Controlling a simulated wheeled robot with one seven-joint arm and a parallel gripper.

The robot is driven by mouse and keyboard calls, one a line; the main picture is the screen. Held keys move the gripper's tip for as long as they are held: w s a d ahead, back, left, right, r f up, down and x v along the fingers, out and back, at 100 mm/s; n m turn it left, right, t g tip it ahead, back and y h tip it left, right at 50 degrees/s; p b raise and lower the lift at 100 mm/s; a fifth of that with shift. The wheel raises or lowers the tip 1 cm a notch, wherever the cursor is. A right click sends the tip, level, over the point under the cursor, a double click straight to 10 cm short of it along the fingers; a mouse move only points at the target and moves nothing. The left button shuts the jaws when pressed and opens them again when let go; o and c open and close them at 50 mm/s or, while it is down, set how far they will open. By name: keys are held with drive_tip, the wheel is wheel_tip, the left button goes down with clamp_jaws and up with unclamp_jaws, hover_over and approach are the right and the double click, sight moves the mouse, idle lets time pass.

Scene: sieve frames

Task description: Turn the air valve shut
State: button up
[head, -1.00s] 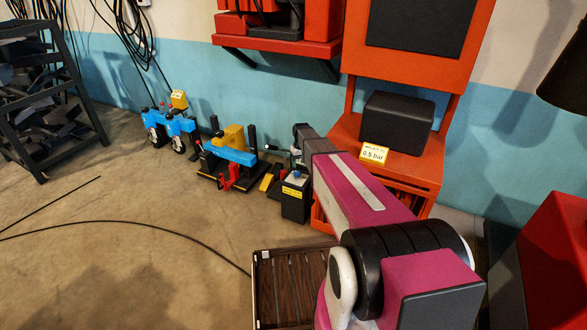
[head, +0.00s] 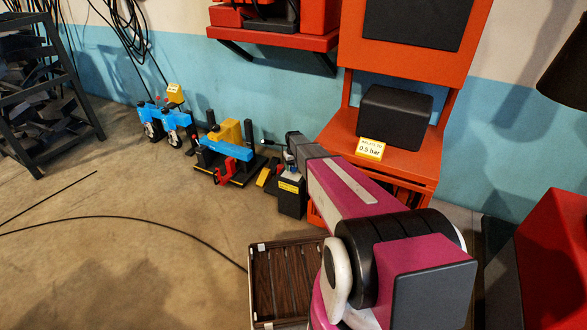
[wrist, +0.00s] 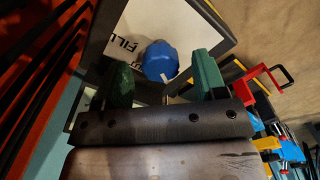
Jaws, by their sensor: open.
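The air valve's blue knob (wrist: 160,62) has a pale mark on its edge and sits on a light plate (wrist: 187,22) lettered "FILL". In the wrist view, the green fingertips of my gripper (wrist: 161,66) are open, one on each side of the knob. I cannot tell whether either finger touches it. In the head view, my gripper (head: 291,152) is above a small black box (head: 291,204) with a yellow label. The knob is mostly hidden there behind my gripper and arm.
An orange stand (head: 405,160) with a black block and a yellow "bar" sign (head: 370,149) is close behind. A blue-and-yellow device with a red handle (head: 231,172) stands left of the box. A slatted crate (head: 258,290) is in front. Open floor lies left.

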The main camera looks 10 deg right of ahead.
drive_tip(key=shift+f, duration=0.45)
drive_tip(key=c, duration=0.9)
drive_tip(key=shift+m, duration=0.3)
drive_tip(key=m, duration=0.5)
drive_tip(key=shift+m, duration=0.3)
drive_tip(key=m, duration=0.5)
drive_tip(key=shift+a, duration=0.15)
drive_tip(key=shift+m, duration=0.4)
